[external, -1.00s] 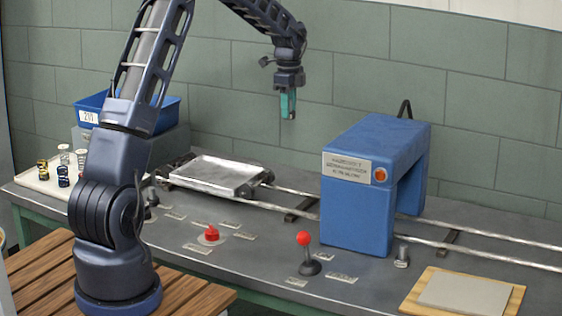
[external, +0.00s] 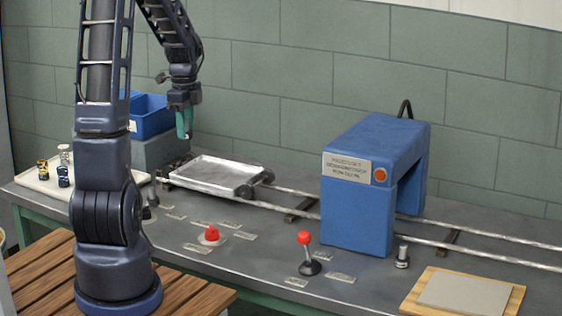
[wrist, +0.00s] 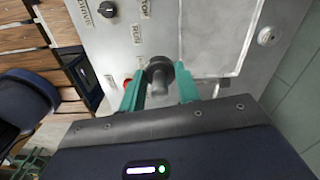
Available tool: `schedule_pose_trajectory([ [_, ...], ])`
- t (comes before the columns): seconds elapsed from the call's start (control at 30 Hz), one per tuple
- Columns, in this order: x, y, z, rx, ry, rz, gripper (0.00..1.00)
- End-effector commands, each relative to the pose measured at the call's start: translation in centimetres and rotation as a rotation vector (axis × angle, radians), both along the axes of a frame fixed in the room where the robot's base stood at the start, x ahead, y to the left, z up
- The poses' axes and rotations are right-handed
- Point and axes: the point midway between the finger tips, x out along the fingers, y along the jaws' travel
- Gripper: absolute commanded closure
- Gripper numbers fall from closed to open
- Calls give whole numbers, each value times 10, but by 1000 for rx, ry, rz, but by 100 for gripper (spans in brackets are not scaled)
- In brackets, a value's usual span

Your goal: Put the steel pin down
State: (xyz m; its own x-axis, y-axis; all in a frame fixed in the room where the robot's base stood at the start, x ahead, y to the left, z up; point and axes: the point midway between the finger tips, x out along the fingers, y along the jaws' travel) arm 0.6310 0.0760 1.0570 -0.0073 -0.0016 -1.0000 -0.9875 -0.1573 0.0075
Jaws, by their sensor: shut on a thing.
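My gripper (external: 184,125) is in the air near the left end of the wheeled metal tray (external: 213,176), in front of the grey block. In the wrist view its teal fingers (wrist: 160,85) are shut on a dark grey round piece, which I take to be the steel pin (wrist: 158,72). The pin is too small to make out at the gripper in the external view. The tray also shows below and beyond the fingers in the wrist view (wrist: 212,35).
A blue bin (external: 152,117) stands on a grey block behind the gripper. Several spools (external: 64,170) stand on a pale tray at left. A red button (external: 211,233), a red-knobbed lever (external: 304,239), a blue arch (external: 350,210) and a short metal post (external: 402,257) stand along the bench.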

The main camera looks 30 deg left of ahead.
Motion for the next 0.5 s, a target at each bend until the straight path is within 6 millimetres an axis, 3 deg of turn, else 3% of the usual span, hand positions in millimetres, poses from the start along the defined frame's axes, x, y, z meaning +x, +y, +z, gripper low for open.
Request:
schedule_pose_trajectory([
  [0.5,-2,0,-103,-2,6,0,94],
])
